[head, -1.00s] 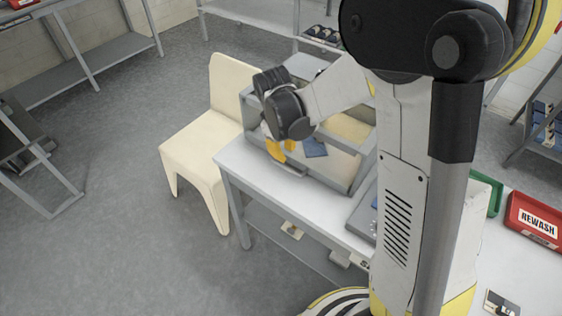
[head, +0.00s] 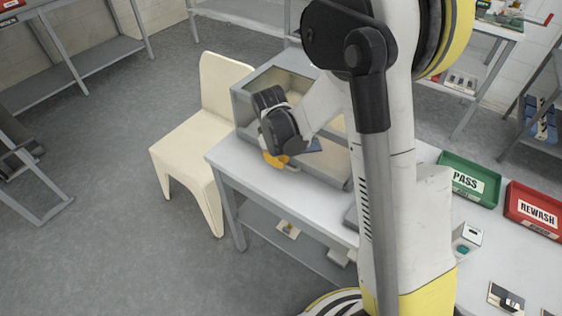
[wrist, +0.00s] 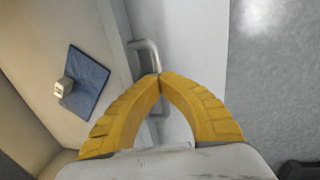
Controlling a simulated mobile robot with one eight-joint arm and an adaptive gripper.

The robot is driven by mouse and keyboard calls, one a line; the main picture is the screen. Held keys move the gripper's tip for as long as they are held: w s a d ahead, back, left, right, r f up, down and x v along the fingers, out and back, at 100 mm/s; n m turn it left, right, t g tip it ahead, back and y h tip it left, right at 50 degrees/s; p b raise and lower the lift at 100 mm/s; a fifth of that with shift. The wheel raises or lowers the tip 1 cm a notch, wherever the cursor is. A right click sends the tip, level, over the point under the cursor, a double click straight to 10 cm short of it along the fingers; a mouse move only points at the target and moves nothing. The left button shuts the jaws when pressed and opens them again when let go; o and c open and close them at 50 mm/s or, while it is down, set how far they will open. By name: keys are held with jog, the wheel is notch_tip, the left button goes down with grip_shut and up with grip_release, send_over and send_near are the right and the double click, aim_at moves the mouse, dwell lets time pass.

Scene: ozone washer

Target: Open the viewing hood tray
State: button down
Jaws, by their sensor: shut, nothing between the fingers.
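The viewing hood (head: 243,108) is a grey box with a clear top on the white bench, left of my arm. My gripper (head: 274,161) is at its front side, with yellow fingers. In the wrist view my gripper (wrist: 158,76) has its fingertips together, over or beside a grey U-shaped handle (wrist: 146,45); whether they touch it I cannot tell. The handle is on a pale front panel. My wrist hides the handle there.
A cream chair (head: 205,125) stands close at the bench's left end. A green PASS tray (head: 470,180) and a red REWASH tray (head: 535,210) are on the bench at the right. Open grey floor (head: 100,220) lies in front left.

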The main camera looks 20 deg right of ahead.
jog(key=s+a+b, duration=0.1)
jog(key=s+a, duration=1)
jog(key=a, duration=0.4)
jog(key=shift+s+a, duration=0.2)
jog(key=shift+a, duration=0.05)
jog(key=c, duration=1.8)
grip_release()
jog(key=r, duration=0.4)
jog(key=a+r, duration=0.1)
jog(key=r, duration=0.2)
jog(key=s+r, duration=0.1)
jog(key=r, duration=0.3)
jog(key=shift+s+a+r, duration=0.1)
jog(key=shift+a+r, duration=0.25)
jog(key=shift+a, duration=0.05)
